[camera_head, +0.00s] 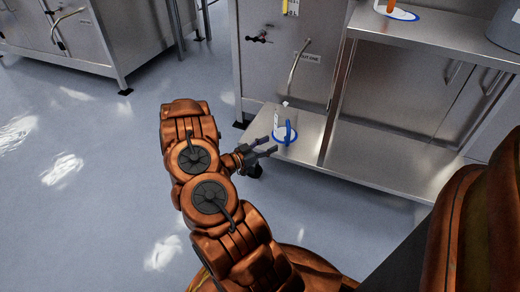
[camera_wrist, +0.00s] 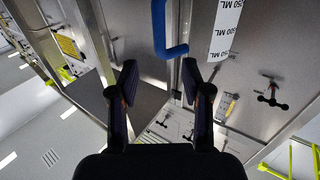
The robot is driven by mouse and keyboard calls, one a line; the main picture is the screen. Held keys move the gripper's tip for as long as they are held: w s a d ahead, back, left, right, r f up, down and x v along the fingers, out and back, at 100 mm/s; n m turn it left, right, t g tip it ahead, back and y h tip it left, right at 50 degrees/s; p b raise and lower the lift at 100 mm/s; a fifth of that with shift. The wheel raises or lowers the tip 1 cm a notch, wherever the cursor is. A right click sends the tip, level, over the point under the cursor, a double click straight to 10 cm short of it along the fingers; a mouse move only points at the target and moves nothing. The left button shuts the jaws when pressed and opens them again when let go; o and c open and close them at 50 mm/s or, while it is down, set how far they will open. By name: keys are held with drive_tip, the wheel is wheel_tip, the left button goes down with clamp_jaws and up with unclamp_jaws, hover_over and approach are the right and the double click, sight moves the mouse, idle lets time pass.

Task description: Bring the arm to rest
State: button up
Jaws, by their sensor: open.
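My orange arm reaches out over the floor in the head view, bent at its joints. My gripper (camera_head: 273,145) is at its end, beside the front edge of the low steel shelf. In the wrist view my gripper (camera_wrist: 160,70) has its two dark fingers apart, with nothing between them. A clear measuring jug (camera_head: 280,121) with a blue handle (camera_head: 288,131) stands upright on the shelf, just beyond the fingertips. The wrist view shows the blue handle (camera_wrist: 164,35) and the jug's white scale label (camera_wrist: 227,30) ahead of the fingers. The handle appears clear of the fingers.
The low steel shelf (camera_head: 350,160) runs along the cabinets. A steel cabinet (camera_head: 290,60) with a door handle stands behind the jug. A counter (camera_head: 440,38) at upper right holds an item on a blue-ringed spot. The floor (camera_head: 80,130) at left is clear.

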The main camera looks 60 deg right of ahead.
drive_tip(key=shift+v, duration=1.75)
